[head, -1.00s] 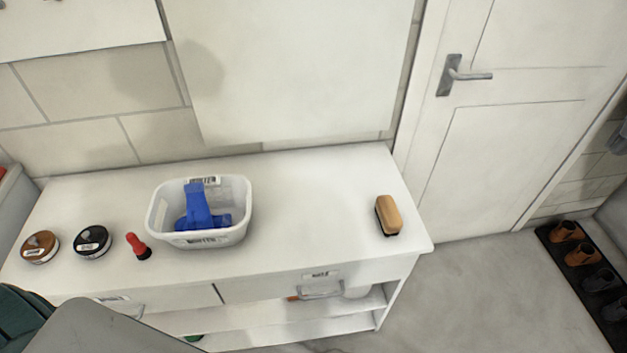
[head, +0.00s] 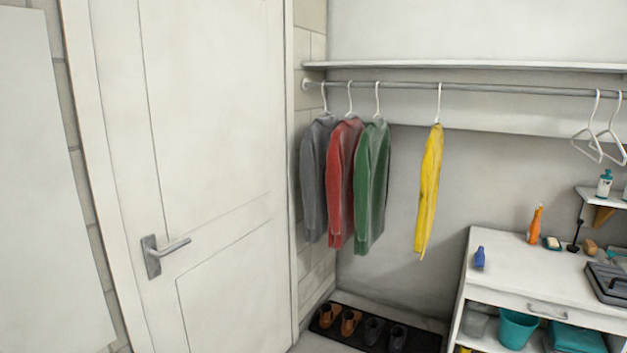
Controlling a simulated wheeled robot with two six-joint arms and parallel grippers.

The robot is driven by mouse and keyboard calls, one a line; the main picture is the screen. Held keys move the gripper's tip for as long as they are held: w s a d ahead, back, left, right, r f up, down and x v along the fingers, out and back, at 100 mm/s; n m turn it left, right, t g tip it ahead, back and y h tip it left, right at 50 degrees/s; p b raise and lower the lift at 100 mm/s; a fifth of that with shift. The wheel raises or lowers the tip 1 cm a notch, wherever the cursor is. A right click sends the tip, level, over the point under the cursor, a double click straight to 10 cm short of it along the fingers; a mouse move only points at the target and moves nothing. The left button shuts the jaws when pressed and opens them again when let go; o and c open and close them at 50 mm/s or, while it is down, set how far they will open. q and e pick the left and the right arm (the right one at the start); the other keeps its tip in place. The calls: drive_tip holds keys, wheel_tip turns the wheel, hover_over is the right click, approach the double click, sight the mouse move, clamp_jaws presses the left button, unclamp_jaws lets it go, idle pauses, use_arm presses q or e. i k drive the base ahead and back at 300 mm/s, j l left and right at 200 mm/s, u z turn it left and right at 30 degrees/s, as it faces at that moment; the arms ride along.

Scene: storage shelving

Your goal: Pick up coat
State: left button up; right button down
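Several garments hang on white hangers from a grey rail (head: 470,89) in the head view. From left to right they are a grey coat (head: 314,180), a red coat (head: 342,185), a green coat (head: 372,188) and a thin yellow garment (head: 429,195). The grey, red and green ones hang close together near the corner. The yellow one hangs apart to their right. I cannot tell which one the task's coat is. Neither of my grippers is in view.
A closed door (head: 205,130) with a lever handle (head: 153,257) is at left. A black mat (head: 361,342) with shoes lies below the coats. A white cabinet (head: 537,288) with bottles stands at right. Empty hangers (head: 590,135) hang above it. A shelf (head: 470,66) runs above the rail.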

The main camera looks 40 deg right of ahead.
sight(314, 145)
drive_tip(key=i+l+u, duration=0.15)
drive_tip(key=i+u, duration=0.15)
drive_tip(key=u, duration=0.15)
drive_tip(key=i+l+u, duration=0.3)
drive_tip(key=u, duration=0.15)
